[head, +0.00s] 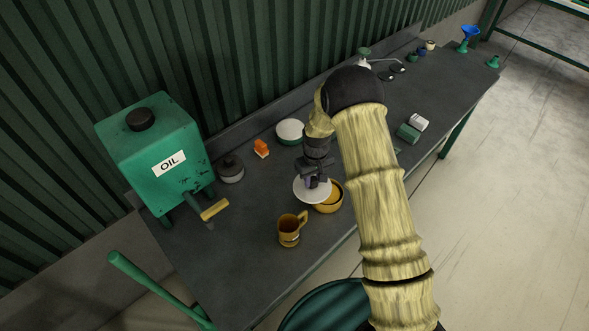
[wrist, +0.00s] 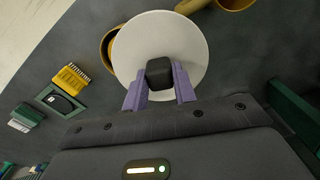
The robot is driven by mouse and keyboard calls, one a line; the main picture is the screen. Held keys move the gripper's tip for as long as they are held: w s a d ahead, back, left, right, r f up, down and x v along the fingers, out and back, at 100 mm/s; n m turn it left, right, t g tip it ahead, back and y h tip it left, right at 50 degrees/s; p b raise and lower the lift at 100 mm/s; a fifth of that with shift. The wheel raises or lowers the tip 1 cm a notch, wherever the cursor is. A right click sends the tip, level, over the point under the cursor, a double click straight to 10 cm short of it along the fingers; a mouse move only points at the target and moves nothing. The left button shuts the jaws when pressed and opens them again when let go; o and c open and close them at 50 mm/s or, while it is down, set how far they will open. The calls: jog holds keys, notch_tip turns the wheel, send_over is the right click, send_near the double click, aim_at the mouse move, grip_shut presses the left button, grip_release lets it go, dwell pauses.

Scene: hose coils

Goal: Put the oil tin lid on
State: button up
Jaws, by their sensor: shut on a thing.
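My gripper (head: 318,180) is shut on the black knob (wrist: 159,72) of a round white lid (head: 308,192). The lid fills the upper middle of the wrist view (wrist: 150,38), with the purple fingers on either side of its knob. A round yellow open-topped tin (head: 331,206) stands on the bench, partly covered by the lid in the head view. Its rim shows left of the lid in the wrist view (wrist: 106,46). The lid is off to one side of the tin; the height between them is hard to tell.
A yellow mug (head: 288,235) stands close in front of the lid. A green OIL tank (head: 150,140), a grey squat can (head: 230,170), an orange item (head: 261,148) and a white-topped green tin (head: 290,130) stand left and behind. Small boxes (head: 409,133) lie on the right.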

jog(key=s+d+f+m+b, duration=0.3)
jog(key=s+d+f+b, duration=0.1)
jog(key=d+f+b, duration=0.1)
jog(key=s+d+f+m+b, duration=0.3)
jog(key=s+d+f+b, duration=0.1)
jog(key=d, duration=0.6)
notch_tip(320, 180, down, 3)
jog(key=shift+r+b, duration=0.1)
jog(key=shift+b, duration=0.4)
jog(key=shift+w, duration=0.15)
